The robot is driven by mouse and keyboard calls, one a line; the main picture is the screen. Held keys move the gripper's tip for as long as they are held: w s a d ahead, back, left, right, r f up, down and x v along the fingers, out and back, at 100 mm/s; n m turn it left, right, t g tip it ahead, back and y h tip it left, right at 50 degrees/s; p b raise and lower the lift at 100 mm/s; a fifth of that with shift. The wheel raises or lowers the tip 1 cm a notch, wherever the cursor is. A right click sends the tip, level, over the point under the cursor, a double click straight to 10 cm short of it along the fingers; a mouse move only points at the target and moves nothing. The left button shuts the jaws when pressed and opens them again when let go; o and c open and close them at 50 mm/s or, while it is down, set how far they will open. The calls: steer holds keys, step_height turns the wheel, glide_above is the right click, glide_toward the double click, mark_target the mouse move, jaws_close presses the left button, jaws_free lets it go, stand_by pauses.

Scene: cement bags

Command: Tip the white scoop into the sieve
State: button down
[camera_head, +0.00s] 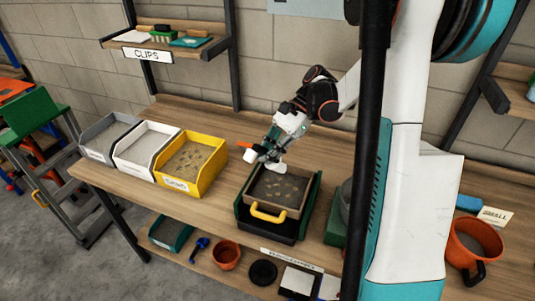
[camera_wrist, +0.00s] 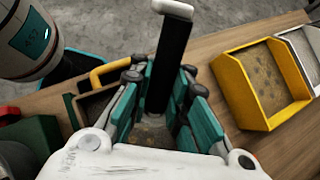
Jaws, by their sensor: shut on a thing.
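My gripper (camera_head: 284,142) is over the back of the sieve, fingers pointing down. In the wrist view its teal-padded fingers (camera_wrist: 170,110) are closed on the black handle of the white scoop (camera_wrist: 168,60), whose handle end is white. In the head view a white part of the scoop (camera_head: 275,167) shows just above the sieve; its bowl is mostly hidden, so I cannot tell its tilt or contents. The sieve (camera_head: 292,209) is a brown frame with a yellow handle, resting on a black tray. Grey-brown material with paler lumps lies in it. Its yellow handle shows in the wrist view (camera_wrist: 96,78).
A yellow bin of sandy material (camera_head: 215,166) stands left of the sieve, also visible in the wrist view (camera_wrist: 228,75). Beside it are a white bin (camera_head: 132,168) and a grey bin (camera_head: 88,148). A green object (camera_head: 336,228) stands close right of the sieve.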

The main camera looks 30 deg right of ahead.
mark_target(251, 162)
steer(key=a+h+p, duration=0.2)
steer(key=h, duration=0.1)
steer(key=a+h+p, duration=0.1)
steer(key=shift+s+a+r, duration=0.15)
steer(key=shift+s+r, duration=0.1)
steer(key=shift+s, duration=0.05)
steer(key=a+h+p, duration=0.1)
steer(key=h, duration=0.2)
steer(key=shift+s+a+r+t+h+p, duration=0.1)
steer(key=shift+a+r+t+h+p, duration=0.1)
steer(key=shift+a+t+h+p, duration=0.15)
steer(key=shift+a+h, duration=0.2)
steer(key=shift+h, duration=0.55)
